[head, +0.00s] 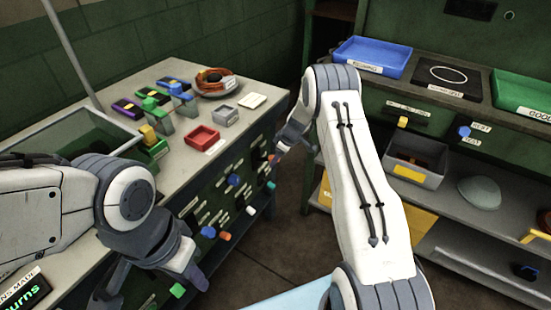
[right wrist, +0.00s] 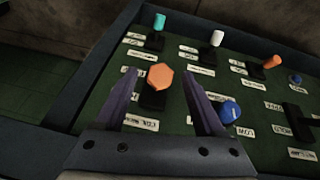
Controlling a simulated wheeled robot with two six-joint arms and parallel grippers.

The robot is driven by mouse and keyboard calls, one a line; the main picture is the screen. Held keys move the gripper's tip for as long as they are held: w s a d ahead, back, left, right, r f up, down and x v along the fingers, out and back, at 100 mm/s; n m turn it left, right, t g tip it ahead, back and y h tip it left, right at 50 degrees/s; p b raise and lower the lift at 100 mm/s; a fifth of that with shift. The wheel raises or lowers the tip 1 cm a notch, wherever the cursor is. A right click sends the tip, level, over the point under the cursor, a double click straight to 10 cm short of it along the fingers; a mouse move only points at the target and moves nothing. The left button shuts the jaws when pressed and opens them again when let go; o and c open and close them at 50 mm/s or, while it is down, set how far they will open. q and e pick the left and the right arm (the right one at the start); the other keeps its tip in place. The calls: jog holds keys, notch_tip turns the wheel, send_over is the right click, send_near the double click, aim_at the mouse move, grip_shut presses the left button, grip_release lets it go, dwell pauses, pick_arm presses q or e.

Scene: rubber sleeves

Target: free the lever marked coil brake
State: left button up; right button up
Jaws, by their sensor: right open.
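In the right wrist view, an orange six-sided knob (right wrist: 160,75) sits on a dark lever base (right wrist: 152,98). A white label (right wrist: 140,123) below it seems to start with "COIL"; the rest is too small to read surely. My right gripper (right wrist: 158,82) is open, with its fingers on either side of this knob, the left finger closer. Whether a finger touches it I cannot tell. In the head view the right gripper is mostly hidden beside the bench's lever panel (head: 225,205). My left gripper (head: 155,282) appears open and empty, low at the bench front.
Neighbouring levers have teal (right wrist: 159,21), white (right wrist: 217,38), orange (right wrist: 272,62) and blue (right wrist: 230,112) ends. A shelf with a blue tray (head: 373,57) stands right.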

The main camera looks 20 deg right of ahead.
jog(key=shift+x, duration=1.05)
jog(key=shift+c, duration=0.3)
grip_shut()
jog(key=shift+s, duration=0.15)
